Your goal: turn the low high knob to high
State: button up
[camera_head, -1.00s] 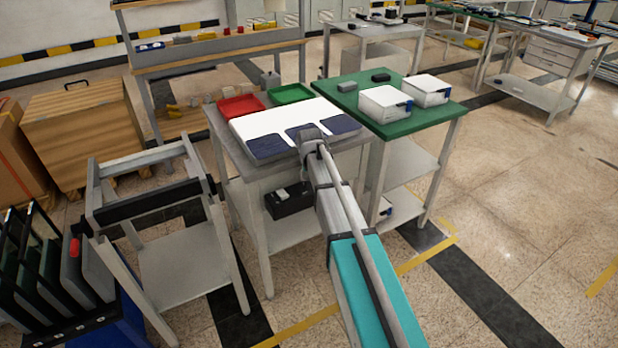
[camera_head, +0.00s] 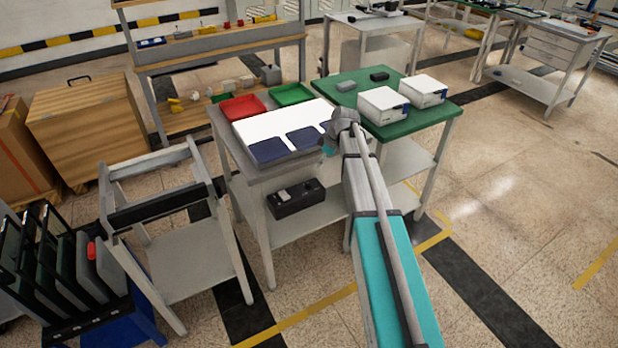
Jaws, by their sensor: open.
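I cannot make out a knob marked low and high in the camera_head view. A black box (camera_head: 294,203) with a light grey part (camera_head: 283,195) on top sits on the lower shelf of the grey table; whether it carries a knob is too small to tell. Two white boxes with dark blue ends, a nearer one (camera_head: 380,103) and a farther one (camera_head: 422,88), stand on the green-topped table. No knob is clear on them either. My arm reaches forward to the gap between the two tables. My gripper is not visible; my arm's end hides what lies behind it.
The grey table (camera_head: 225,128) carries a white sheet (camera_head: 272,121) with dark blue squares, a red tray (camera_head: 241,106) and a green tray (camera_head: 290,93). An empty grey frame stand (camera_head: 150,187) and a panel rack (camera_head: 70,270) stand left. Floor at right is clear.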

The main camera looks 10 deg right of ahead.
aim_at(308, 182)
jog(key=shift+s+d+r+n+y+p, duration=0.1)
jog(key=shift+r+n+y+p, duration=0.1)
jog(key=shift+r+n, duration=0.2)
jog(key=shift+d+r+n+y+p, duration=0.1)
jog(key=shift+r+n+y, duration=0.15)
jog(key=shift+n, duration=0.25)
jog(key=shift+f, duration=0.15)
jog(key=b+x, duration=1.2)
jog(key=x, duration=0.1)
jog(key=shift+f+b, duration=0.25)
jog(key=shift+b, duration=0.15)
dwell(0.3)
grip_shut()
